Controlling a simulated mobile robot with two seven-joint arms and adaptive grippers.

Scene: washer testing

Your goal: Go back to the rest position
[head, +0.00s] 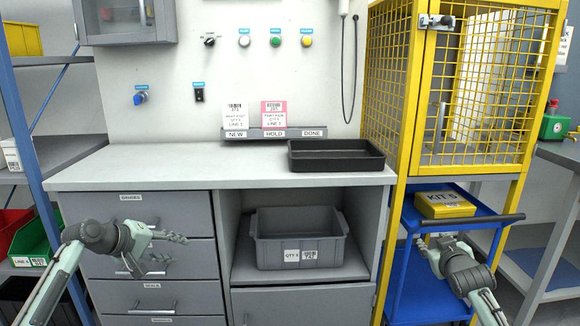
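My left gripper (173,249) hangs in front of the grey drawers (136,270) at the lower left. Its two fingers point right and are spread apart, with nothing between them. My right gripper (432,241) is at the lower right, in front of the blue cart (409,280) and below the yellow KIT 5 box (444,204). Its fingers point up and left and look spread, with no object seen between them. Both arms come in from the bottom corners.
A black tray (336,164) lies on the grey worktop (220,170), whose left part is clear. A grey bin (298,257) sits on the open shelf below. A yellow mesh cage (401,90) stands at the right. Green and red bins (32,247) are at the left.

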